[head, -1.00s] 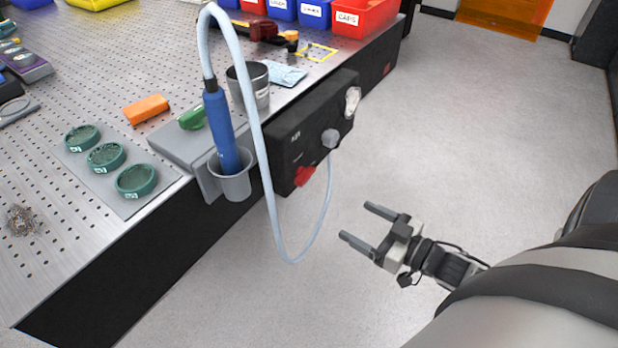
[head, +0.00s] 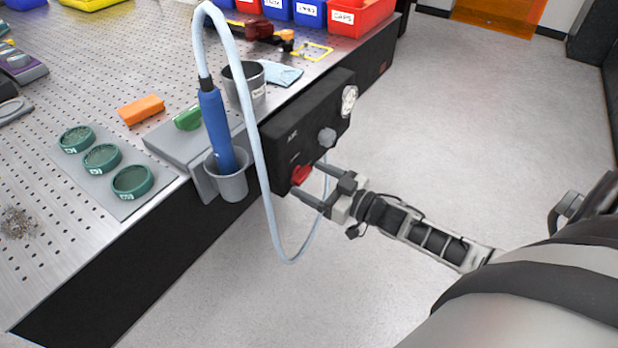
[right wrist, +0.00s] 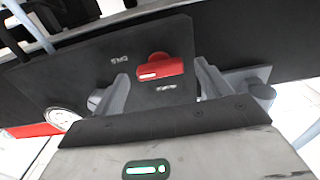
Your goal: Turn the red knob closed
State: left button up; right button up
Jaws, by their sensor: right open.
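The red knob (head: 301,175) sits low on the front of a black panel (head: 283,130) at the bench edge. In the right wrist view the red knob (right wrist: 160,68) shows a white mark along its bar, and it lies between and beyond my fingers. My right gripper (head: 307,182) is open, its fingertips close to the knob in the head view. In the right wrist view my right gripper (right wrist: 163,85) has a finger on each side of the knob, with gaps. Contact cannot be made out. My left gripper is not in view.
A pale hose (head: 262,170) loops down beside the panel from a blue handpiece (head: 216,130) in a grey cup (head: 229,185). A grey knob (head: 326,137) and a round gauge (head: 349,100) are on the panel. The floor at right is clear.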

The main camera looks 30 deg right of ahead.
jog(key=shift+x, duration=0.8)
jog(key=c, duration=1)
